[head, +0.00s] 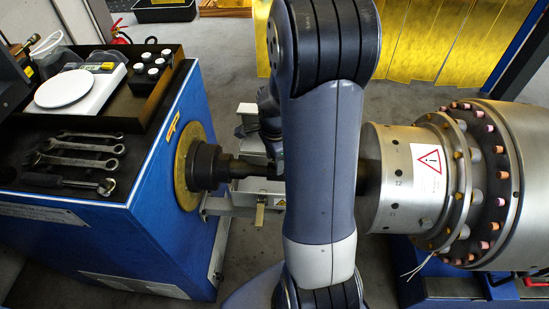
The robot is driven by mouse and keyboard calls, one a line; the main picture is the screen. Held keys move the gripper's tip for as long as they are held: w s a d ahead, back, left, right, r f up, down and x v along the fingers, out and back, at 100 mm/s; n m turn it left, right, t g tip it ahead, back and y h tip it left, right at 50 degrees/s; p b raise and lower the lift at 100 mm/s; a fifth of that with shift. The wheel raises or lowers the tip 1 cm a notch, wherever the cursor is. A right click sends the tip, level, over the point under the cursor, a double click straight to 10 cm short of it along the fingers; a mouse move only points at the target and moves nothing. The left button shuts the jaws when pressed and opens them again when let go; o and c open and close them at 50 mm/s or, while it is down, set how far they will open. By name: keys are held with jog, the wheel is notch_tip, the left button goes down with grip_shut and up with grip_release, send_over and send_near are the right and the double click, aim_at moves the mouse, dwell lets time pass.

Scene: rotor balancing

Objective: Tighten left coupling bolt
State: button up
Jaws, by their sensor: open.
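The dark coupling (203,165) sits against a round brass-coloured plate (184,167) on the blue drive cabinet (160,235). A dark shaft (245,168) runs right from it and passes behind my arm (325,150). The left coupling bolt cannot be made out at this size. My arm crosses the middle of the head view from top to bottom and covers the middle of the shaft line. Dark wrist-like parts (268,112) show just left of it, above the shaft. The jaws of my gripper cannot be seen.
Several wrenches (85,147) lie on the cabinet top beside a ratchet-like tool (65,181). A scale (66,88) and a black block with white-topped pieces (152,65) stand behind. The metal rotor (399,165) with a bolted flange fills the right. Yellow curtains hang behind.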

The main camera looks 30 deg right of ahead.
notch_tip(320, 180, up, 11)
jog(key=p, duration=0.1)
dwell(0.4)
jog(key=shift+f, duration=0.2)
notch_tip(320, 180, down, 11)
jog(key=shift+b, duration=0.55)
jog(key=shift+r+n, duration=0.15)
jog(key=shift+n, duration=0.15)
